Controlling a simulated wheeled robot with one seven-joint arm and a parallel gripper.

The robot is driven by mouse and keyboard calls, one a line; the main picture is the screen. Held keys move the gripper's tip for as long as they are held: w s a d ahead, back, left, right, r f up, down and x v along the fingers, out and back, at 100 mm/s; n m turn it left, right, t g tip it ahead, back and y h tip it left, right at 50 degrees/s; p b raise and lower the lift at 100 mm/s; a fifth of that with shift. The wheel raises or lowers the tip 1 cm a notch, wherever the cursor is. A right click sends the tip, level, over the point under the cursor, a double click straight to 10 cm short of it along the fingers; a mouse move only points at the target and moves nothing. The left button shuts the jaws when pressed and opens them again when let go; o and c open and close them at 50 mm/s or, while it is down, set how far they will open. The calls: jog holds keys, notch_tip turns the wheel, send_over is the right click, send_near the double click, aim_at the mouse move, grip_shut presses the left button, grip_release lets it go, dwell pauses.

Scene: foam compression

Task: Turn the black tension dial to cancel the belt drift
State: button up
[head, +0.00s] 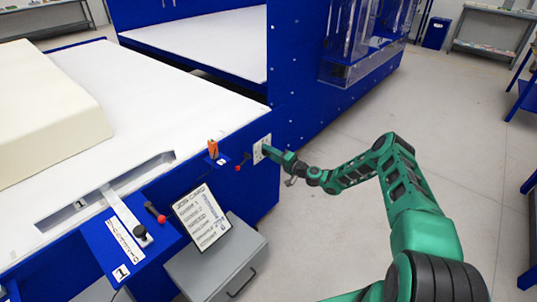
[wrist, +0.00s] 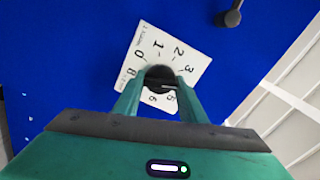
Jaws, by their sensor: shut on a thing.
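The black tension dial (wrist: 158,73) sits on a white numbered plate (wrist: 146,48) on a blue panel. My gripper (wrist: 160,86) is shut on the dial, with one green finger on each side of it. The numbers 0, 1, 2 and 3 show around the upper part of the dial; some lower numbers are partly covered by the fingers. I cannot tell which number the dial points to. In the head view my gripper (head: 272,153) reaches the white plate (head: 259,148) on the machine's blue side, and the dial itself is hidden there.
A red-tipped lever (head: 241,163) and an orange switch (head: 213,149) are left of the plate. A job card (head: 202,217) leans above a grey cabinet (head: 215,262). A foam block (head: 45,105) lies on the white belt (head: 150,85). Floor (head: 330,220) near my arm is clear.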

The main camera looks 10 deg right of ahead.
jog(key=shift+w+d+f+m, duration=0.1)
jog(key=shift+d+f+m, duration=0.1)
jog(key=shift+m, duration=0.65)
jog(key=shift+d+f+m, duration=0.1)
jog(key=shift+d+m, duration=0.1)
jog(key=shift+m, duration=0.95)
jog(key=o, duration=0.9)
jog(key=shift+o, duration=0.8)
jog(key=shift+a+r, duration=0.1)
jog(key=shift+a, duration=0.05)
jog(key=v, duration=1.1)
